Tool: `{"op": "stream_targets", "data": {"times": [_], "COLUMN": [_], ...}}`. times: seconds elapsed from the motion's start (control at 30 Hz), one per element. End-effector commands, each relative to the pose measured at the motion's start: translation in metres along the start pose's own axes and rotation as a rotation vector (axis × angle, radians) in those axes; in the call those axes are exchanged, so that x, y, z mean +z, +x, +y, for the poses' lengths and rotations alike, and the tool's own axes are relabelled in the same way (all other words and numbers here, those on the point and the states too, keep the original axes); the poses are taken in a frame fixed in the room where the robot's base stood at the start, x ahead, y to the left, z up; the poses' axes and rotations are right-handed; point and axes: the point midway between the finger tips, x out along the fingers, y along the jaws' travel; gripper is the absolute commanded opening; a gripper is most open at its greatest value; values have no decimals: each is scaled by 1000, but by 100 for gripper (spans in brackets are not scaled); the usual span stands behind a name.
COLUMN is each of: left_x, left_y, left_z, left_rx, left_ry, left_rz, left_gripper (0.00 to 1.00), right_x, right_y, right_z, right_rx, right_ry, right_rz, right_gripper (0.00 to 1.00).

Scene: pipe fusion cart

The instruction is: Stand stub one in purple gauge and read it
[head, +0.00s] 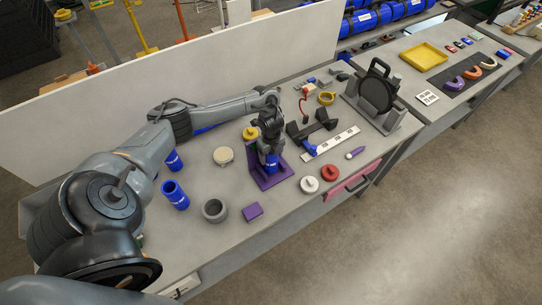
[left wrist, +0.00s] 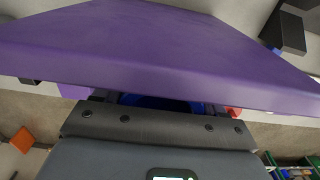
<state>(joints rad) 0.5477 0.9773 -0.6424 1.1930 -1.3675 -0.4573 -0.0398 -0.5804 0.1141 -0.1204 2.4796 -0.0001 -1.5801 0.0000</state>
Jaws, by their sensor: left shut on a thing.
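A blue pipe stub (head: 270,163) stands upright at the purple gauge (head: 268,182), which has a flat base plate and a purple upright part beside the stub. My left gripper (head: 270,143) is above the gauge, pointing down and shut on the stub's upper part. I cannot tell whether the stub's lower end touches the base. No reading can be made out. My right gripper is not in view.
A grey ring (head: 214,210) and a purple block (head: 252,212) lie in front. A black clamp fixture (head: 312,128) and white ruler strip (head: 338,140) are behind right.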

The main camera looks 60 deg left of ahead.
Motion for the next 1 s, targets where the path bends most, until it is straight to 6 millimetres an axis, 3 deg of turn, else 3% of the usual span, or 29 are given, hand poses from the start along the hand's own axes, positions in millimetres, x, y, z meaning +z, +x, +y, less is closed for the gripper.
{"op": "stream_targets", "data": {"times": [0.13,0.57,0.6,0.7,0.77,1.0], "left_x": [0,0,0,0,0,0], "left_y": [11,17,16,16,16,16], "left_z": [-1,-1,0,0,0,0], "left_rx": [-2,-2,-2,-1,-1,-1], "left_ry": [0,-1,0,0,0,0], "left_rz": [0,-1,-1,-1,-1,-1], "left_gripper": [32,32,75,90,96,96], "right_x": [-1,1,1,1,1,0], "right_y": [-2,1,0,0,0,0], "right_z": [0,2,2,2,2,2], "right_rx": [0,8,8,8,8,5], "right_ry": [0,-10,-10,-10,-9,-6], "right_rz": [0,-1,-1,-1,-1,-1], "right_gripper": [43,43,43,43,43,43]}}
